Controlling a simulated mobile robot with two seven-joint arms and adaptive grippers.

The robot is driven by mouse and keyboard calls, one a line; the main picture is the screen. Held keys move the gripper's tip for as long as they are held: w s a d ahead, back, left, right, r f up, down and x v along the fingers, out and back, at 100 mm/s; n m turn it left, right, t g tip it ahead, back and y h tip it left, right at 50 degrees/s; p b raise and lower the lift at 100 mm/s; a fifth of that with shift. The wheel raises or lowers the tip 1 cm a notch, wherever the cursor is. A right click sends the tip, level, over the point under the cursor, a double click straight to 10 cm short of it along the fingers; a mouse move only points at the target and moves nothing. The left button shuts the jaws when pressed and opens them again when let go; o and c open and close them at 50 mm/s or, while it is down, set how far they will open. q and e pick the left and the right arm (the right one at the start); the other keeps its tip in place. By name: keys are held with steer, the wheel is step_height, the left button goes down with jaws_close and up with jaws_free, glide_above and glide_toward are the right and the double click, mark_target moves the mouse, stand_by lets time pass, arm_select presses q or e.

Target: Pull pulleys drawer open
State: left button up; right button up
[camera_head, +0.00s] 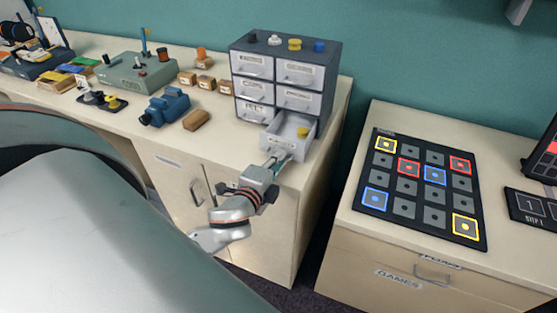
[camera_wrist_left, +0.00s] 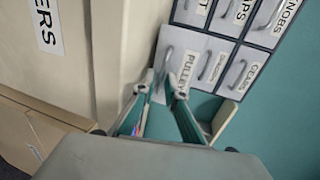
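The pulleys drawer (camera_head: 285,142) is the bottom right drawer of a small dark grey cabinet (camera_head: 330,82). It stands pulled out, with a yellow piece (camera_head: 303,132) inside. In the left wrist view its pale front (camera_wrist_left: 194,52) carries a label reading PULLEY and a curved handle (camera_wrist_left: 165,57). My left gripper (camera_head: 277,159) is at this drawer's front. In the left wrist view its two teal fingers (camera_wrist_left: 162,94) stand apart, with tips close to the handle; whether they touch it I cannot tell. My right gripper is not in view.
The cabinet's other drawers are shut, and small knobs (camera_head: 294,44) stand on top. A brown block (camera_head: 196,120) and a blue device (camera_head: 166,107) lie left on the counter. A dark button board (camera_head: 420,188) lies on the right-hand counter, across a gap.

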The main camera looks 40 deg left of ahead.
arm_select(q)
steer(key=shift+s, duration=0.1)
steer(key=v, duration=1.1)
steer(key=shift+s+d, duration=0.2)
steer(key=shift+s, duration=0.2)
steer(key=s+d+f+n+g+h, duration=0.1)
steer(key=d+f+n+h, duration=0.1)
steer(key=f, duration=0.6)
steer(key=s+d+f+n+g+h, duration=0.1)
steer(key=d+f+n+h, duration=0.1)
steer(key=d+f+n, duration=0.3)
steer(key=s+d+f+n+g+h, duration=0.1)
steer(key=d+f, duration=0.4)
steer(key=f, duration=0.7)
steer(key=n+g+h, duration=0.1)
steer(key=n, duration=0.1)
steer(key=shift+n, duration=0.4)
